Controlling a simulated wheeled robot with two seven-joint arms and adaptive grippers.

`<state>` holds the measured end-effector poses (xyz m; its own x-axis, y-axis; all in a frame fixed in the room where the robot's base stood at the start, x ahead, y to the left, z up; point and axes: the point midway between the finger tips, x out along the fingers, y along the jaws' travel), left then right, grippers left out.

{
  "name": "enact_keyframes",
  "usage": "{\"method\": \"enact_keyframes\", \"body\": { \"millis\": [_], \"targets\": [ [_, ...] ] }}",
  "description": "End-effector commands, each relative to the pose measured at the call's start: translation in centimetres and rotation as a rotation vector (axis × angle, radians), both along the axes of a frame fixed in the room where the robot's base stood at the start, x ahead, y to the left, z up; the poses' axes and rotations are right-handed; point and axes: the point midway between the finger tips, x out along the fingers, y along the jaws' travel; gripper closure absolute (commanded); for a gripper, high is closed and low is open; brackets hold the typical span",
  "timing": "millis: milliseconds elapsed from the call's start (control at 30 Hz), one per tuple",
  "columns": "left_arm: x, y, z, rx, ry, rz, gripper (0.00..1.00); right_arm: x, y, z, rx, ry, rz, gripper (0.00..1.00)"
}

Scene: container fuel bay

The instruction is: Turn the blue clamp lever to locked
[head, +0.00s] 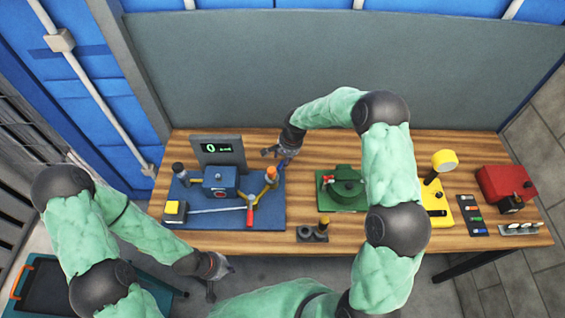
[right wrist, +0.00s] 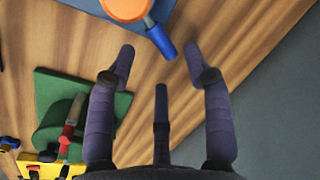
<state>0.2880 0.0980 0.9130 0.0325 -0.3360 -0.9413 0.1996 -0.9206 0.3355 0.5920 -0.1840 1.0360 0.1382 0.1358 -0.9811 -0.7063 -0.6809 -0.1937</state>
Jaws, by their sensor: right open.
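The blue clamp lever (right wrist: 161,42) shows in the right wrist view as a short blue handle on a grey stem, coming off an orange round cap (right wrist: 124,8). In the head view the orange post (head: 271,175) stands at the right of the blue board (head: 270,214). My right gripper (right wrist: 160,60) is open, with the blue handle just ahead of and between its fingertips; it holds nothing. In the head view this gripper (head: 279,153) is above the board's back right corner, partly hiding the lever. My left gripper (head: 220,279) is open and empty, low before the table's front edge.
A display (head: 217,150) reads 0 behind a blue box (head: 220,182). A red-handled lever (head: 250,212) and a yellow block (head: 175,211) are on the board. A green unit (head: 341,202) stands to the right. Bare wood lies between board and green unit.

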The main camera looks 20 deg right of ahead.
Motion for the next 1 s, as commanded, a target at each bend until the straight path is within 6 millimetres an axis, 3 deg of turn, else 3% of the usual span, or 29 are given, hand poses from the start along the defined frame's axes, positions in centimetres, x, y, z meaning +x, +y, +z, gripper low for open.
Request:
{"method": "enact_keyframes", "body": {
  "millis": [233, 667, 867, 1000],
  "targets": [
    [0.0, 0.0, 0.3, 0.000, 0.000, 0.000, 1.00, 0.4, 0.4, -3.3, 0.000, 0.001, 0.000, 0.49],
    [0.0, 0.0, 0.3, 0.000, 0.000, 0.000, 1.00, 0.6, 0.5, -4.1, 0.001, -0.001, 0.000, 0.49],
    [0.0, 0.0, 0.3, 0.000, 0.000, 0.000, 1.00, 0.6, 0.6, -4.1, 0.001, -0.001, 0.000, 1.00],
    [0.0, 0.0, 0.3, 0.000, 0.000, 0.000, 1.00, 0.6, 0.6, -4.1, 0.001, -0.001, 0.000, 1.00]
  ]
}}
